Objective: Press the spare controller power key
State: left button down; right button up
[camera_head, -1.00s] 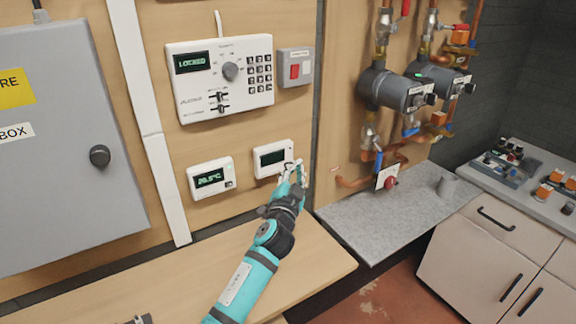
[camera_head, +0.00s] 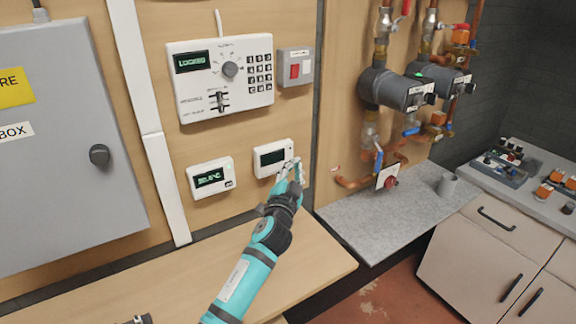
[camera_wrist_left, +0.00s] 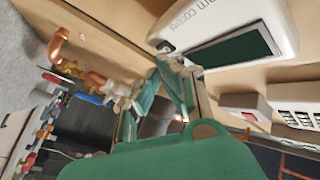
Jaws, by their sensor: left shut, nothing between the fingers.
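A small white controller (camera_head: 273,158) with a blank dark screen is on the wooden panel. I take it as the spare controller. It also shows close up in the left wrist view (camera_wrist_left: 270,15), with a small dark key (camera_wrist_left: 165,47) beside its screen. My left gripper (camera_head: 291,169) is shut and empty at the controller's lower right corner and hides that corner in the head view. In the left wrist view its fingertips (camera_wrist_left: 172,68) are close to the key; I cannot tell whether they touch it. My right gripper is not in view.
A similar controller (camera_head: 211,178) with a lit temperature reading is to the left. A large keypad unit (camera_head: 222,78) reading LOCKED and a red switch box (camera_head: 295,67) are above. A wooden bench (camera_head: 180,275) is below, and pipes and pumps (camera_head: 397,90) are to the right.

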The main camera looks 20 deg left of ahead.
pick_arm(q)
jog(key=shift+w+a, duration=0.2)
jog(key=shift+a, duration=0.05)
dwell(0.8)
jog(key=shift+d, duration=0.1)
jog(key=shift+s+d, duration=0.5)
jog(key=shift+s+d, duration=0.75)
jog(key=shift+d, duration=0.25)
jog(key=shift+s+d, duration=0.75)
jog(key=shift+d, duration=0.25)
jog(key=shift+f, duration=0.1)
